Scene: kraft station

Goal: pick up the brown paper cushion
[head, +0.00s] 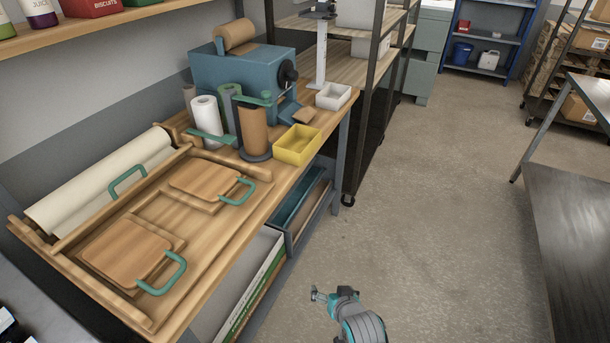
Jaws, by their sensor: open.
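A small brown piece that looks like the paper cushion (304,116) rests at the outlet of the blue machine (232,82) on the wooden bench. It lies between the white tray and the yellow tray, and its far side is hard to make out. My gripper (319,295) is at the bottom of the head view, over the floor in front of the bench. It is open and empty, well apart from the brown piece.
A yellow tray (297,145) and a white tray (333,96) flank the outlet. A brown paper roll (253,131) stands upright left of the yellow tray. A shelf rack (350,62) adjoins the bench. A dark metal table (572,230) is at right. The floor between is clear.

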